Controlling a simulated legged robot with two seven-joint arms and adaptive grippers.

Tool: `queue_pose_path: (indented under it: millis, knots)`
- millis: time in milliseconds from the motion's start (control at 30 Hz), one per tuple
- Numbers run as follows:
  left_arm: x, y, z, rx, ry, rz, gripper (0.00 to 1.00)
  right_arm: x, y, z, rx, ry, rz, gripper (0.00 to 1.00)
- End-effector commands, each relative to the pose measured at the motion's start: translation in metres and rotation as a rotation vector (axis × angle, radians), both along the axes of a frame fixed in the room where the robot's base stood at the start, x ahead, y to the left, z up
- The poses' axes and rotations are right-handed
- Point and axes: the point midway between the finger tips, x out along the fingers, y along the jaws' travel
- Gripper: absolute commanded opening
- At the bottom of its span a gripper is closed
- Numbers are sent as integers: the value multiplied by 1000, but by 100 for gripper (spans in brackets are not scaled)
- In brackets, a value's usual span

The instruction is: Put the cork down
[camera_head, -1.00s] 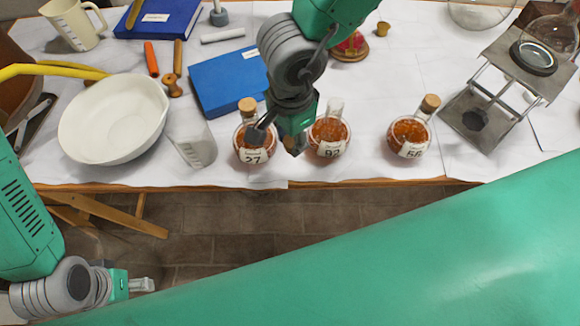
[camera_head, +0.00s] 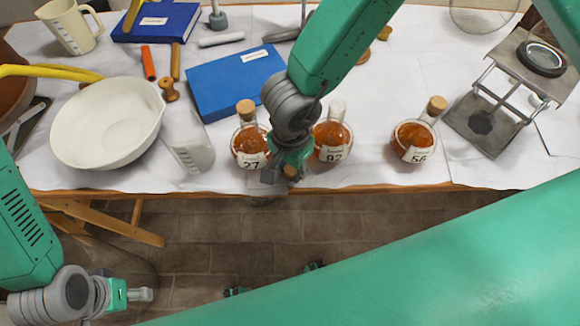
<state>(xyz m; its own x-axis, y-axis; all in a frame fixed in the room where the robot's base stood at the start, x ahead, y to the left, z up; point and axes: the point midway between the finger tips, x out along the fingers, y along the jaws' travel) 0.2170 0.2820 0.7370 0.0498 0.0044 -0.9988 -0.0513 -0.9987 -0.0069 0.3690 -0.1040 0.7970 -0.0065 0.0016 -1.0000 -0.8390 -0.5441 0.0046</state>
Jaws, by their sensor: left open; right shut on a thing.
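My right gripper (camera_head: 282,174) is shut on a small brown cork (camera_head: 291,172), which is partly hidden by the fingers. It is in front of the flasks, over the table's front edge; its height above the table is hard to tell. The round flask labelled 92 (camera_head: 331,154) holds orange-brown contents and has an open glass neck with no cork in it. Flasks 27 (camera_head: 250,160) and 56 (camera_head: 413,154) each have a cork in the neck. My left gripper (camera_head: 142,294) is open and empty at the lower left, below the table's level.
A white bowl (camera_head: 108,122) and a clear beaker (camera_head: 190,152) stand left of the flasks. A blue book (camera_head: 222,88) lies behind them. A metal stand (camera_head: 484,125) is at the right. The white table covering (camera_head: 370,178) is clear between flasks 92 and 56.

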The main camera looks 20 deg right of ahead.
Motion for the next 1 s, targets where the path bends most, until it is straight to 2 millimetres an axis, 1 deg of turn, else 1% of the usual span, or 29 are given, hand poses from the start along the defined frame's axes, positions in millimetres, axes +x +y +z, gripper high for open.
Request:
queue_pose_path:
  millis: [300, 333, 567, 667, 767, 867, 1000]
  knots:
    - [0, 0, 1, 0, 0, 0, 50, 0, 0, -2, 1, -1, 0, 0]
    - [0, 0, 0, 0, 0, 0, 50, 1, 0, -1, 1, -2, 0, 35]
    - [0, 0, 1, 0, 0, 0, 50, 1, 0, -1, 1, -2, -1, 35]
    - [0, 0, 1, 0, 0, 0, 50, 1, 0, 2, 1, -3, -1, 35]
    - [0, 0, 4, 0, 0, 0, 50, 2, 1, 15, 2, -5, -3, 35]
    - [0, 0, 8, 0, 0, 0, 50, 2, 0, 35, 3, -4, -2, 35]
    - [0, 0, 15, 0, 0, 0, 50, 1, 0, 66, 3, -4, -3, 35]
